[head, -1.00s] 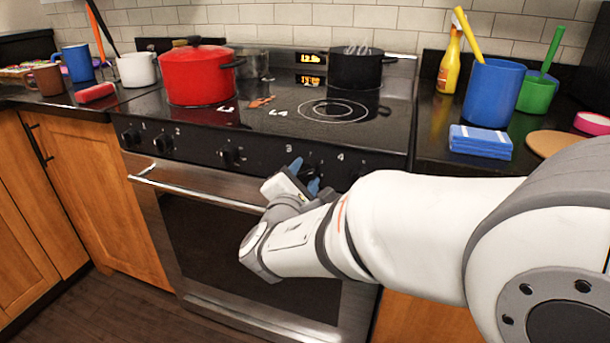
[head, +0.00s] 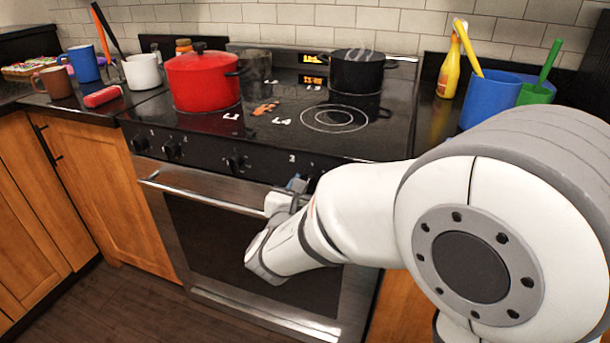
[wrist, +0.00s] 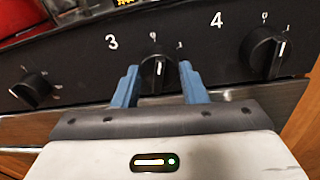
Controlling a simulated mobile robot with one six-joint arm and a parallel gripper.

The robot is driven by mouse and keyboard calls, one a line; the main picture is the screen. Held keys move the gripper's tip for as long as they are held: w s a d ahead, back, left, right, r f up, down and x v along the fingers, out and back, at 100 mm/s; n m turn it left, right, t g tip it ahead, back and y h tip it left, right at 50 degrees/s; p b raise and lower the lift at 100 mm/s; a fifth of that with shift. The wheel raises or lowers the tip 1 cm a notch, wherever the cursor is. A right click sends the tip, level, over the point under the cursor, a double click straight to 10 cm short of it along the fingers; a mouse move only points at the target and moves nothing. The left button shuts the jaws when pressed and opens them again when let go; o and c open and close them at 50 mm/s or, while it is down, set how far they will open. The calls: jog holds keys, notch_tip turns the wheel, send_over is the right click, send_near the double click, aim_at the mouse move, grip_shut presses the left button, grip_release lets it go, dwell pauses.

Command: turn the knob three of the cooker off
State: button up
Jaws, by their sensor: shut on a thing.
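Knob three (wrist: 158,82) is a black knob with a white line, to the right of the printed 3 on the cooker's front panel. In the wrist view its line stands roughly upright, near the small 0 mark above it. My gripper (wrist: 158,72) has its blue-grey fingers on either side of this knob and is shut on it. In the head view my gripper (head: 298,185) is at the cooker's (head: 240,178) panel, and my arm hides much of the knob.
Knob four (wrist: 265,52) is close on the right, and another knob (wrist: 32,88) is on the left. The oven handle (head: 200,195) runs below the panel. A red pot (head: 202,82) and a black steaming pot (head: 357,75) stand on the hob.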

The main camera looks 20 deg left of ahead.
jog(key=n+p, duration=0.3)
jog(key=shift+r, duration=0.2)
jog(key=shift+o, duration=0.2)
jog(key=shift+f+n+h+p, duration=0.1)
jog(key=shift+n+h+p, duration=0.2)
jog(key=shift+n, duration=0.1)
jog(key=o, duration=1)
jog(key=shift+c, duration=0.2)
jog(key=s, duration=0.7)
jog(key=shift+s+r+p, duration=0.3)
jog(key=shift+s+p, duration=0.1)
jog(key=shift+p, duration=0.05)
